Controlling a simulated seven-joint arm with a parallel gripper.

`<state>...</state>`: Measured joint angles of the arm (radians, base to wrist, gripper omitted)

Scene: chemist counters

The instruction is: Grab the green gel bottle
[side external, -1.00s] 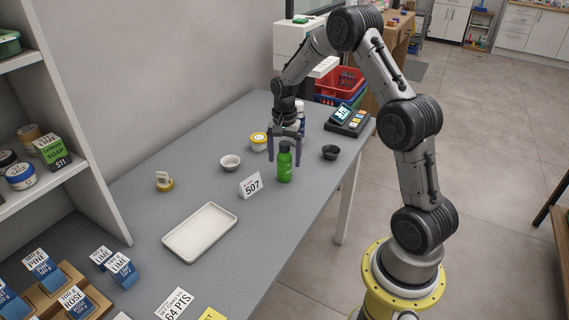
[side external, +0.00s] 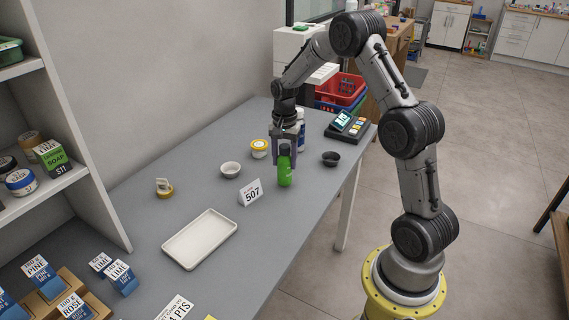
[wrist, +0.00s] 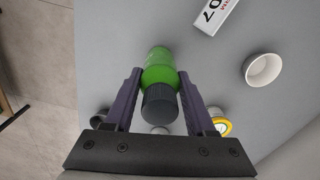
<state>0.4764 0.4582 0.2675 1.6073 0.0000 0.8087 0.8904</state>
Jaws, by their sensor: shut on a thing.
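The green gel bottle (side external: 285,175) has a dark cap and stands on the grey counter, right of the 507 card. My gripper (side external: 285,158) is over it from above, with its fingers at the sides of the bottle's upper part. In the wrist view the green bottle (wrist: 158,64) lies between the two purple-grey fingers of my gripper (wrist: 158,80), its dark cap toward the camera. The fingers are shut on it. The bottle looks upright, and I cannot tell any gap under it.
A white bottle (side external: 300,133) stands close behind my gripper. A yellow-lidded jar (side external: 259,148), a white bowl (side external: 230,170), the 507 card (side external: 250,191) and a dark bowl (side external: 330,158) are around it. An empty white tray (side external: 168,247) lies nearer.

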